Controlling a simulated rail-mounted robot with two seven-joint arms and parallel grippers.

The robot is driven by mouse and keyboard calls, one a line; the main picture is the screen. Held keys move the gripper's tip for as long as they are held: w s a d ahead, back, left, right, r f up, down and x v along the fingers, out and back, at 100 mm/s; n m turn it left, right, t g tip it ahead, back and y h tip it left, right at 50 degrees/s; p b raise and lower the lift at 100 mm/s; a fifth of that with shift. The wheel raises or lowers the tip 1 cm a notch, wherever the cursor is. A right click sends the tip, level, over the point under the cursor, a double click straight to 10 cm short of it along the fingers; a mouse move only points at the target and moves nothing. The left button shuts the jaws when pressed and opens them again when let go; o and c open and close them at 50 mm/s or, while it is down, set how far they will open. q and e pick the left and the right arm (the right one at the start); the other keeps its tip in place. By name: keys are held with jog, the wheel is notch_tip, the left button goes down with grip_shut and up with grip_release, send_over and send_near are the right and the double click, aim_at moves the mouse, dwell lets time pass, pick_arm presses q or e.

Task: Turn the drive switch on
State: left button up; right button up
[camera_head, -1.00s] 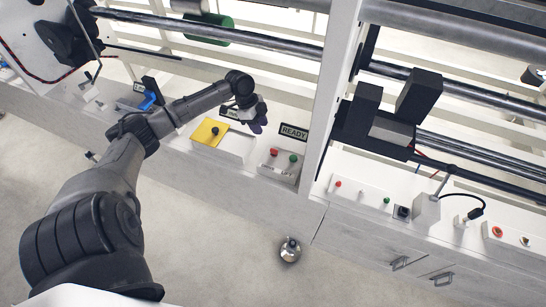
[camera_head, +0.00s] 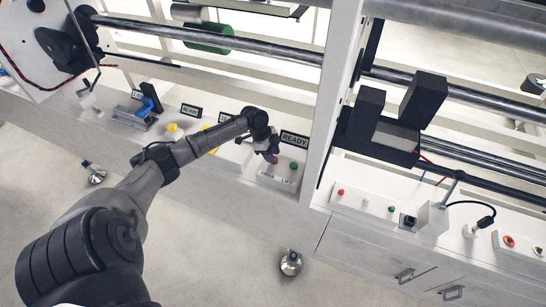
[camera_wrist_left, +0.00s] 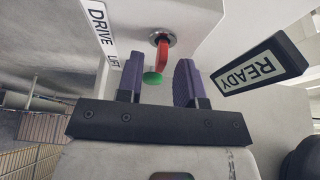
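The switch box (camera_head: 280,177) stands under the READY sign, with a green knob (camera_head: 293,166) showing at its right. In the left wrist view, a red lever (camera_wrist_left: 162,52) rises from a round metal base beside the DRIVE label (camera_wrist_left: 97,22). The green knob (camera_wrist_left: 152,78) shows near the lever's tip, beside the LIFT label. My left gripper (camera_head: 270,157) is over the left part of the box and hides the red lever in the head view. Its two purple fingers (camera_wrist_left: 158,70) are apart, with the green knob showing in the gap. Contact with the lever cannot be told.
The READY sign (camera_wrist_left: 260,69) stands close to the right finger in the wrist view. A white upright post (camera_head: 331,100) rises right of the box. A yellow part (camera_head: 173,131) and a blue part (camera_head: 151,97) lie to the left.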

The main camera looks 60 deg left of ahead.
pick_arm(q)
jog(key=shift+w+d+f, duration=0.1)
jog(key=shift+f, duration=0.35)
grip_shut()
